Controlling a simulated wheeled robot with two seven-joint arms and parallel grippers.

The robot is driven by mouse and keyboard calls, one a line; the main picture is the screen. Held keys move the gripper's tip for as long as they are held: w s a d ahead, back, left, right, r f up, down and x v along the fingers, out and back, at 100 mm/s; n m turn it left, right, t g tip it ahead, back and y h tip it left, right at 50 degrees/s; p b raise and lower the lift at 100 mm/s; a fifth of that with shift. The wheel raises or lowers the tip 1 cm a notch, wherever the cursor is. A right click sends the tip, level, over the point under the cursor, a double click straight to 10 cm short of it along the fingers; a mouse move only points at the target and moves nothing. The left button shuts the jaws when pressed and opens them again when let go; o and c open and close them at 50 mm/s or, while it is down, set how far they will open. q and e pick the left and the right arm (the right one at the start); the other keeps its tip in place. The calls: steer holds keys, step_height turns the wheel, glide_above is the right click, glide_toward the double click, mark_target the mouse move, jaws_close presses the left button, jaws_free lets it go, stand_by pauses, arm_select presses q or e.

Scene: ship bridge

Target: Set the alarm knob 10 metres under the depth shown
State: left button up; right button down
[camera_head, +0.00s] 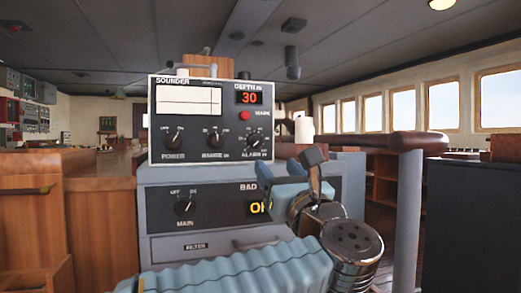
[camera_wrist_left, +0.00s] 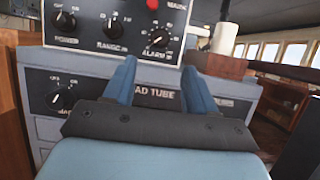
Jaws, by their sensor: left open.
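My left gripper (camera_head: 280,178) is open and empty, just below and right of the knob in the head view. Its blue fingers also show in the left wrist view (camera_wrist_left: 159,68), apart from the knob. My right gripper is not in view.
The power knob (camera_head: 173,137), range knob (camera_head: 215,138) and red button (camera_head: 244,115) share the panel. Below is a grey unit with a main knob (camera_head: 185,206), partly hidden by my arm. A wooden cabinet (camera_head: 100,220) stands left; a grey post (camera_head: 408,205) stands right.

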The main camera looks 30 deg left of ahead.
mark_target(258, 143)
arm_select(q)
steer(key=p+x, duration=0.2)
steer(key=x, duration=0.9)
steer(key=shift+w, duration=0.15)
jaws_close()
